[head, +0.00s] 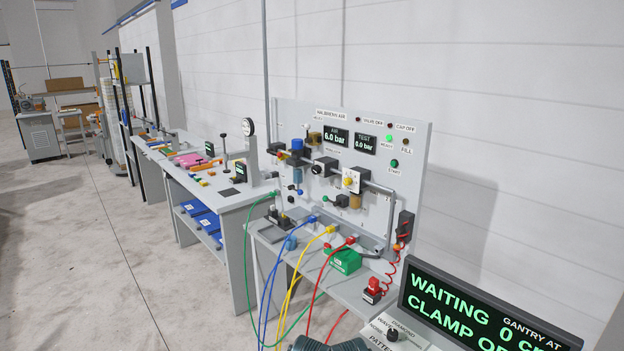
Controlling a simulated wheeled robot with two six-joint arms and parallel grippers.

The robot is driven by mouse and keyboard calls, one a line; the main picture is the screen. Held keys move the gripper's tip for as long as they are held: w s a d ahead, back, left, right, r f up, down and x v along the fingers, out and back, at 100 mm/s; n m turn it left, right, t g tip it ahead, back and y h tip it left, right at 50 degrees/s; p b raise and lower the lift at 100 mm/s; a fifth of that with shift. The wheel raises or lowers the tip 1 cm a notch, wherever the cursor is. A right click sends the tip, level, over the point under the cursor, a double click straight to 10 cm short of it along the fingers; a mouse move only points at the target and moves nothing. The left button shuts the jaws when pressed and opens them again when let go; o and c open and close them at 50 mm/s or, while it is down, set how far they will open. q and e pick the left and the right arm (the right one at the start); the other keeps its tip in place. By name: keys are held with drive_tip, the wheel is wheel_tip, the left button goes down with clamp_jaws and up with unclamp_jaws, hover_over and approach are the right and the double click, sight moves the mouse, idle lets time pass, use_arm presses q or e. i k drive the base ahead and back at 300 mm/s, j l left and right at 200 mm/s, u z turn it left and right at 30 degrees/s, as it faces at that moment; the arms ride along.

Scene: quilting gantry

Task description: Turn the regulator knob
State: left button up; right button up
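A grey upright panel (400,160) stands at the back of a bench and carries pneumatic fittings. Near its middle is a dark block with a black round knob (317,170), below a small label I cannot read clearly. To its right is a white and yellow block with a yellow knob (349,181). I cannot tell for sure which one is the regulator knob. The left display (336,137) reads 6.0 bar and the test display (365,144) reads 0.0 bar.
Blue, yellow, red and green hoses hang over the bench front. A green box (345,261) and a red part (373,287) lie on the bench. A dark monitor (487,308) blocks the lower right. Another workbench (235,205) stands to the left; the floor (90,250) there is clear.

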sight(316, 170)
drive_tip(key=k+z, duration=0.4)
drive_tip(key=i+z, duration=0.1)
drive_tip(key=z, duration=0.9)
drive_tip(key=i+j, duration=0.1)
drive_tip(key=j, duration=0.5)
drive_tip(key=i+j, duration=0.1)
drive_tip(key=j, duration=1.05)
drive_tip(key=i+j, duration=0.15)
drive_tip(key=j, duration=0.4)
drive_tip(key=i+j, duration=0.1)
drive_tip(key=j, duration=0.5)
drive_tip(key=i+j, duration=0.1)
drive_tip(key=j, duration=1.05)
drive_tip(key=i, duration=0.15)
